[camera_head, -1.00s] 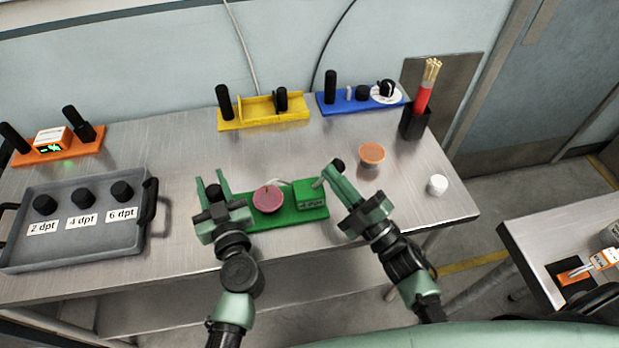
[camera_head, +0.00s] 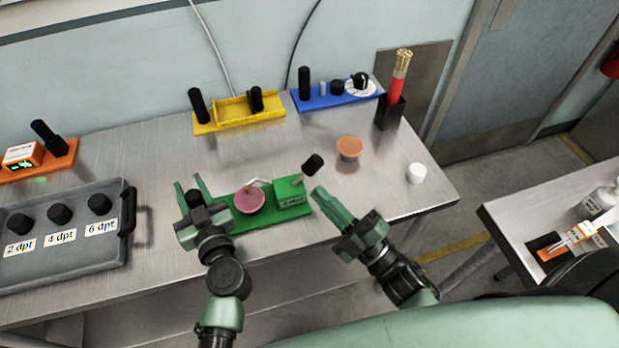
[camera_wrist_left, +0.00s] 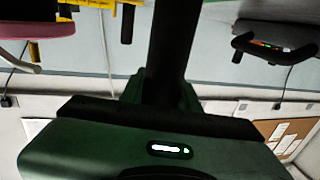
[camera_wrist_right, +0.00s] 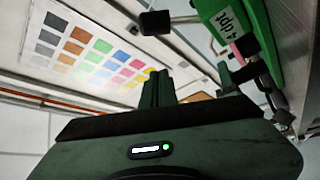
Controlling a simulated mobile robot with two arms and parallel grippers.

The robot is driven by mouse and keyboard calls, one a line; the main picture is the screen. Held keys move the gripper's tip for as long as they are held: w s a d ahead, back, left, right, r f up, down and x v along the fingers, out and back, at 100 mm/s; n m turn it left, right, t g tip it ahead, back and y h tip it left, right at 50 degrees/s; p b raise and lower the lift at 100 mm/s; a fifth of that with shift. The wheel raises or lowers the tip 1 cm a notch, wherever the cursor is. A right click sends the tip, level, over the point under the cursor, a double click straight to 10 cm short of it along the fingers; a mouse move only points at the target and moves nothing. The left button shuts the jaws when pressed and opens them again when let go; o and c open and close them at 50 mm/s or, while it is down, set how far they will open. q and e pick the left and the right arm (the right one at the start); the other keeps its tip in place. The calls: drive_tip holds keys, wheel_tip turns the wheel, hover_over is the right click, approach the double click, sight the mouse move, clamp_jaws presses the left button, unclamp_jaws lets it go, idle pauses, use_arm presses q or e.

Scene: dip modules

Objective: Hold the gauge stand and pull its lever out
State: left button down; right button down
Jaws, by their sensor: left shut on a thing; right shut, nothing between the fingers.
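The green gauge stand (camera_head: 265,222) lies on the metal table with a pink round dial (camera_head: 249,200) and a green block marked 4 dpt (camera_head: 292,195). Its lever, a thin rod with a black knob (camera_head: 313,164), sticks out from the block towards the upper right. My left gripper (camera_head: 189,192) is shut on the stand's black post at its left end; the post (camera_wrist_left: 172,45) stands between the fingers in the left wrist view. My right gripper (camera_head: 319,194) is shut and empty, just below the knob and apart from it. The knob (camera_wrist_right: 155,22) also shows in the right wrist view.
A grey tray (camera_head: 85,258) with labelled black knobs stands at left. Behind are orange (camera_head: 62,158), yellow (camera_head: 238,122) and blue (camera_head: 335,98) stands. An orange-topped cup (camera_head: 349,148), a white cup (camera_head: 416,173) and a black holder (camera_head: 389,112) stand at right.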

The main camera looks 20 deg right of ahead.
drive_tip(key=shift+v, duration=1.65)
use_arm(q)
drive_tip(key=c, duration=0.9)
unclamp_jaws()
drive_tip(key=shift+c, duration=0.2)
wheel_tip(320, 180, up, 8)
drive_tip(key=p, duration=0.9)
drive_tip(key=shift+f+p, duration=0.25)
drive_tip(key=shift+p, duration=0.1)
use_arm(e)
wheel_tip(320, 180, up, 10)
drive_tip(key=shift+f, duration=0.2)
